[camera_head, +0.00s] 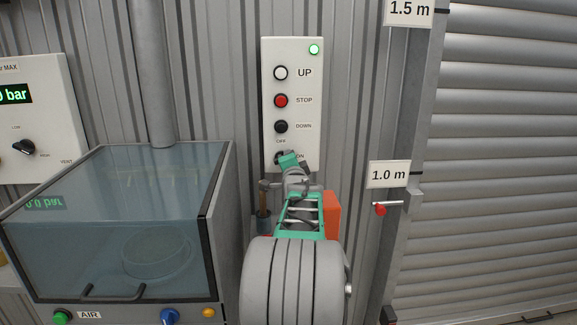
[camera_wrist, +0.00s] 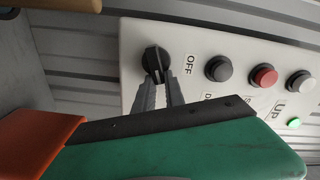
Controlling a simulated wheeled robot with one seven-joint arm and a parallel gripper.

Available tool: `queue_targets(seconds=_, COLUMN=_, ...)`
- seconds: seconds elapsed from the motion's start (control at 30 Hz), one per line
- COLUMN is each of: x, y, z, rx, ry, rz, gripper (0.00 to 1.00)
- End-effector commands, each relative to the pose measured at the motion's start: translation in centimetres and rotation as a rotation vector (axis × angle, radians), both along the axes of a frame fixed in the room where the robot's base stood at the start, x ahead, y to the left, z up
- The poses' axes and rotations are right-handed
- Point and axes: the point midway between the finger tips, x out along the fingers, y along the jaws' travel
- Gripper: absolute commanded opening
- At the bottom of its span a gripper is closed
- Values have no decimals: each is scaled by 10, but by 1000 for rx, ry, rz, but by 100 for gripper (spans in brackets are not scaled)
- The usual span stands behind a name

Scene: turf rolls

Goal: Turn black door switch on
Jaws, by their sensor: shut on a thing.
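The black door switch (camera_wrist: 155,62) is a round rotary knob at the lower end of a white control panel (camera_head: 293,60). In the wrist view its ridge stands between my gripper's two grey fingertips (camera_wrist: 160,88), which are closed on it. In the head view my gripper (camera_head: 286,160) reaches the bottom of the panel and hides most of the switch. A green lamp (camera_head: 314,49) glows at the panel's top right.
Above the switch are a white UP button (camera_head: 281,73), a red STOP button (camera_head: 281,100) and a black DOWN button (camera_head: 281,127). A glass-topped cabinet (camera_head: 228,190) stands at left. A roller door (camera_head: 500,170) is at right, with a red-tipped lever (camera_head: 381,210) beside it.

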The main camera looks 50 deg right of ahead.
Motion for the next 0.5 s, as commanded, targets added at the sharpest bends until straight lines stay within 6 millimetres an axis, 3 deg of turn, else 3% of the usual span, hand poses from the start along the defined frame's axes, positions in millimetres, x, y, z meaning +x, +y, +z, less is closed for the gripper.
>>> queue_targets(seconds=0.5, x=-2, y=-1, z=-10, rx=215, ry=-242, rz=-1, gripper=0)
